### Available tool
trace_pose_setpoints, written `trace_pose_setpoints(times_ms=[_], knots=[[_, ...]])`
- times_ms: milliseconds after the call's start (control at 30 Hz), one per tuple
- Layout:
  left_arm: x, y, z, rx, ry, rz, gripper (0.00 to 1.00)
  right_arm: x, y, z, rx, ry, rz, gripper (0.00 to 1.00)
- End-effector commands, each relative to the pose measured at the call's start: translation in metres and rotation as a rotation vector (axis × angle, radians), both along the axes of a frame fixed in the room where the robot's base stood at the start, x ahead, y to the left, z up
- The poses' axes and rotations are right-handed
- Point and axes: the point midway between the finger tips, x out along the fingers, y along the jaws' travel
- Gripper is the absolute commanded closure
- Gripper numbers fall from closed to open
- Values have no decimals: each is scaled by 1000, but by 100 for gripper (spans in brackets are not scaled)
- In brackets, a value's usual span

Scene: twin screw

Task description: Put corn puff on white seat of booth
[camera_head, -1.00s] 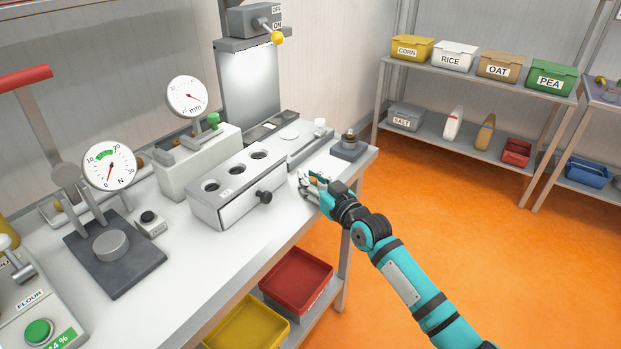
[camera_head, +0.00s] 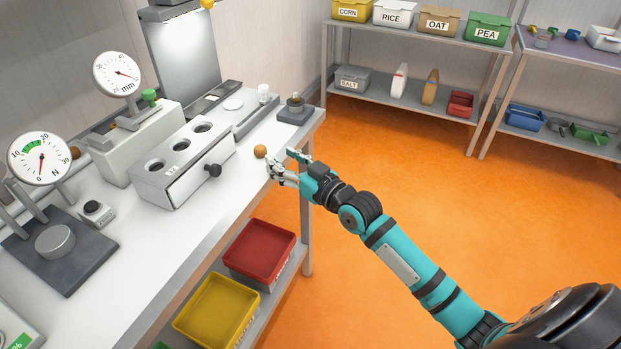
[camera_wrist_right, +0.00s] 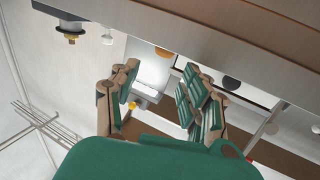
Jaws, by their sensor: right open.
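The corn puff, a small round orange-brown ball (camera_head: 260,151), sits on the white bench top near its right edge in the head view. My right gripper (camera_head: 281,161) is just right of it at the bench edge, fingers spread and apart from the ball. In the right wrist view the same gripper (camera_wrist_right: 160,75) has both fingers parted with nothing held between them. My left gripper is out of view.
A white block with round holes and a black-knobbed drawer (camera_head: 183,163) stands left of the ball. A dark block with a brass-topped post (camera_head: 295,108) stands at the bench's far corner. Red (camera_head: 259,250) and yellow (camera_head: 216,312) trays sit below. Orange floor is clear.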

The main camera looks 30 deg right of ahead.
Motion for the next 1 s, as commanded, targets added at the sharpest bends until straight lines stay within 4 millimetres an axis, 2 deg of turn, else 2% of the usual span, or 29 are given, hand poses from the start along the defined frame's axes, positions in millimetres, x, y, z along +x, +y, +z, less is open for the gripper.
trace_pose_setpoints(times_ms=[100, 300, 500, 800, 867, 900, 967, 1000], knots=[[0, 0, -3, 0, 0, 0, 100, -30, -10, -2, -3, 2, 0, 54], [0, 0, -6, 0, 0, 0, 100, -65, -21, -1, -3, 1, 1, 54], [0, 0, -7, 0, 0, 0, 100, -81, -27, 0, 0, 0, 0, 54], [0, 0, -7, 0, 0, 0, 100, -83, -28, 0, 0, 0, -1, 54], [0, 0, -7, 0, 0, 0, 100, -82, -30, -7, -1, 13, -9, 54], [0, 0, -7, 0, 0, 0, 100, -80, -34, -18, -3, 32, -21, 54], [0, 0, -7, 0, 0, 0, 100, -77, -43, -47, -9, 80, -50, 54], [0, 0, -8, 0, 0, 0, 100, -75, -50, -73, -16, 124, -75, 54]])
